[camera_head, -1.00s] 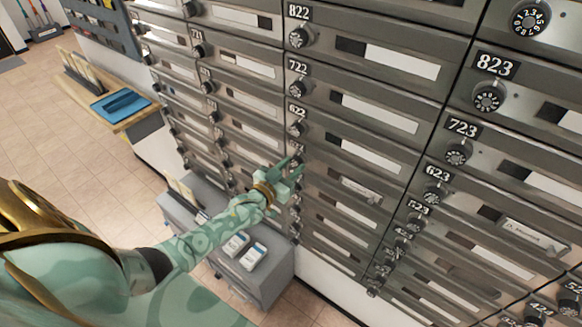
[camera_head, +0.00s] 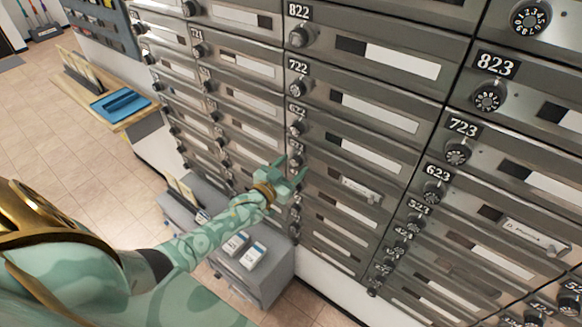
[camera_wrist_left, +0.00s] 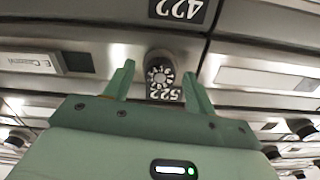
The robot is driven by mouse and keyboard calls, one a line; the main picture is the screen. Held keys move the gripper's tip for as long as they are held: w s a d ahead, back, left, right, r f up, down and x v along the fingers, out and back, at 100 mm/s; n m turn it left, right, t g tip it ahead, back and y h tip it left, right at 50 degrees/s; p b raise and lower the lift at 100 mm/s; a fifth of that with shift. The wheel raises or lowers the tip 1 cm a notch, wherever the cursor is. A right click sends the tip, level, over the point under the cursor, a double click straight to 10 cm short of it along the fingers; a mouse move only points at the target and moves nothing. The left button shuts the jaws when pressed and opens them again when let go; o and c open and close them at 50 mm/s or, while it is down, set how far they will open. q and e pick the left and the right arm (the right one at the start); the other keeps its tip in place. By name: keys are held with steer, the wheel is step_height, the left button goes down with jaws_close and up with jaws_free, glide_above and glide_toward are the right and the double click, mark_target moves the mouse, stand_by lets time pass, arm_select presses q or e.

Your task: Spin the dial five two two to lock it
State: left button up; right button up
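The 522 dial (camera_wrist_left: 160,76) is a dark knob with a pale numbered face. It shows in the left wrist view with its 522 plate (camera_wrist_left: 164,95) upside down, partly beside a finger. My left gripper (camera_head: 292,165) is open, at the middle of the mailbox column under the 722 plate (camera_head: 298,66). In the left wrist view its two green fingers (camera_wrist_left: 158,82) stand on either side of the dial, with gaps visible; I cannot tell how deep they reach. In the head view the hand largely hides this dial. My right gripper is not in view.
Grey mailbox doors with dials fill the wall, including the 623 dial (camera_head: 434,192) at right. A grey cabinet (camera_head: 270,277) with white items stands below my left forearm. A wooden counter (camera_head: 128,119) with a blue tray (camera_head: 120,103) stands at left. Tiled floor (camera_head: 85,165) is open there.

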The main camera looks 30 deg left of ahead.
arm_select(q)
steer(key=shift+s, duration=0.1)
steer(key=s+a, duration=0.1)
steer(key=s, duration=1.5)
steer(key=shift+a+p, duration=0.15)
steer(key=shift+p, duration=0.2)
steer(key=s+f+g+y+b, duration=0.15)
steer(key=s+f+g, duration=0.45)
steer(key=f, duration=0.8)
steer(key=s+f+g+b, duration=0.3)
steer(key=s+f, duration=0.5)
steer(key=f, duration=0.6)
steer(key=s+d+f+g+b, duration=0.4)
steer(key=s+d+f+b, duration=0.1)
steer(key=s+f, duration=0.6)
steer(key=s+d+f+m+g+b, duration=0.1)
steer(key=s+d+f+g+b, duration=0.3)
steer(key=s+f, duration=0.7)
steer(key=shift+d+f+b, duration=0.25)
steer(key=shift+d+b, duration=0.1)
steer(key=shift+b, duration=0.7)
